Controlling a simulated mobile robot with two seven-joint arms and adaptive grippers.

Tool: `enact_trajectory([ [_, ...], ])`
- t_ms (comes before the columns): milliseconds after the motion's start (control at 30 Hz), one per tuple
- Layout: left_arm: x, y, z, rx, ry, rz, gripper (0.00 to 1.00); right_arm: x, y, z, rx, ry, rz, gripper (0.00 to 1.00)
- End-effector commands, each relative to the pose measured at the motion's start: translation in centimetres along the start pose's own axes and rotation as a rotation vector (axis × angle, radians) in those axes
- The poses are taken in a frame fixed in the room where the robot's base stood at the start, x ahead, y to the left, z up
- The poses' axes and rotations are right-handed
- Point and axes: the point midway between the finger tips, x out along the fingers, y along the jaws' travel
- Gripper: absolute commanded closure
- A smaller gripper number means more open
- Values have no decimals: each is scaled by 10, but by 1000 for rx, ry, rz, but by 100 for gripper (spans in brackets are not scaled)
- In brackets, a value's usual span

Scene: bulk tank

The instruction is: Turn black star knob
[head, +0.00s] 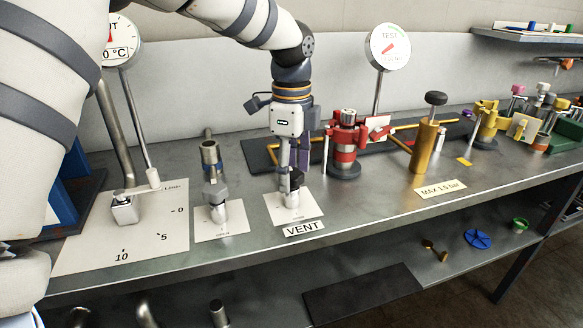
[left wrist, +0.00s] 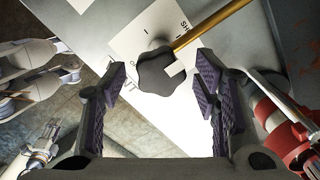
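The black star knob (head: 296,179) sits on a short metal stem above a white plate on the bench, behind the VENT label (head: 303,229). It shows in the left wrist view as a dark lobed knob (left wrist: 163,76), with a pale block on its face. My left gripper (head: 293,164) points down right above the knob, and its fingers partly hide it in the head view. In the left wrist view the purple-padded fingers (left wrist: 162,80) are apart, with the knob between them in the picture. I cannot tell whether they touch it.
A similar grey-knobbed valve (head: 216,193) stands left of the knob. A red valve (head: 343,145) stands close on the right, with a yellow cylinder (head: 424,145) farther right. A TEST gauge (head: 390,46) rises behind.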

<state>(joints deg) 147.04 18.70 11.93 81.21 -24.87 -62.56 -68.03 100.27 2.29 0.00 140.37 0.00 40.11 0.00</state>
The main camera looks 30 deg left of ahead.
Motion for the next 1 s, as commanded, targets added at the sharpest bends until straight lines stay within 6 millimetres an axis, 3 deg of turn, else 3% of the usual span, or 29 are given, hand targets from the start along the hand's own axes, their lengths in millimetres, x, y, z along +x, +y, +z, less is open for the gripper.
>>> enact_trajectory([
  [167, -7, 0, 0, -1, 0, -2, 44, 0, 0, 0, 0, 0, 0, 60],
  [500, -92, -1, 0, 0, 0, -4, 44, 0, 0, 0, 0, 1, 0, 60],
  [600, -109, -1, 0, -1, 0, -3, 44, 0, 0, 0, 0, 0, 0, 60],
  [733, -119, 0, 0, 0, 0, 0, 44, 0, 0, 0, 0, 0, 0, 60],
  [1000, -120, 0, 0, 0, 0, 0, 44, 0, 0, 0, 0, 0, 0, 60],
])
